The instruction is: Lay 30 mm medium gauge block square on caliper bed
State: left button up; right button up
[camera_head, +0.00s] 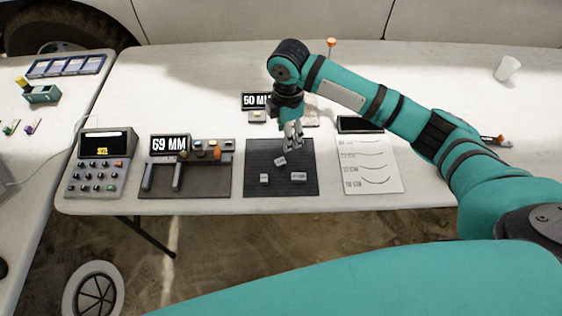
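My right arm comes in from the right, and its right gripper (293,149) points down over the back part of a dark mat (308,190). Three small grey gauge blocks lie on the mat: a tilted one (280,161) close below the fingertips, one at front left (264,179) and a longer one at front right (298,177). Their sizes cannot be read. The fingers are too small to show whether they are open or shut. The caliper bed (205,188) is left of the mat, with two upright grey jaws and a display reading 69 MM. My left gripper is out of view.
A grey keypad device (96,177) stands at the table's left end. A display sign (256,101) stands behind the mat, partly covered by my gripper. A paper sheet with curves (371,170) lies to the right. A white cup (507,68) is at the back right.

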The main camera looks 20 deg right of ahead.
send_over(282, 161)
jog(key=f, duration=0.4)
jog(key=d+f, duration=0.1)
jog(key=f, duration=0.1)
jog(key=shift+f, duration=0.15)
jog(key=f, duration=0.2)
jog(key=a+f+p, duration=0.1)
jog(key=f, duration=0.1)
jog(key=shift+f, duration=0.65)
grip_shut()
